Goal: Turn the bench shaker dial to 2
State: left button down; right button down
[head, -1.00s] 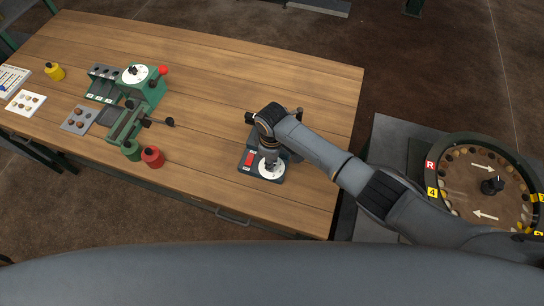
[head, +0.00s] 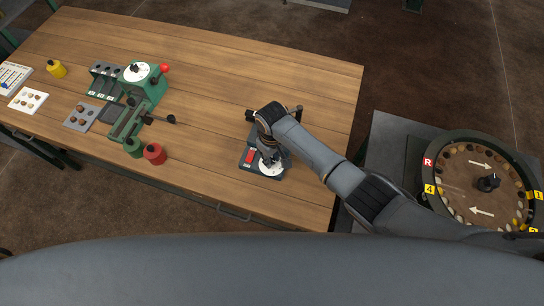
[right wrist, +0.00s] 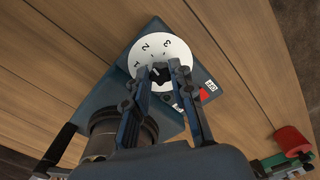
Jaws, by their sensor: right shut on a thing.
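The bench shaker (head: 247,166) is a dark grey unit near the table's right front part, with a white round dial (head: 273,169) on top. In the right wrist view the dial face (right wrist: 150,46) shows the numbers 1, 2 and 3 around a black knob (right wrist: 160,74). My right gripper (right wrist: 159,68) is shut on the knob, with one finger on each side of it. In the head view my right gripper (head: 268,157) reaches down over the dial and hides the knob. Which number the knob points to I cannot tell for sure. My left gripper is not in view.
A red switch (head: 250,156) sits beside the dial. A green device with another white dial (head: 136,72) stands at the left, with red (head: 154,153) and yellow (head: 56,69) containers near. A round sorting drum (head: 470,207) stands right of the table. The table's middle is clear.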

jog(key=c, duration=1.1)
grip_release()
jog(key=shift+c, duration=0.2)
jog(key=shift+r, duration=0.1)
notch_tip(320, 180, up, 12)
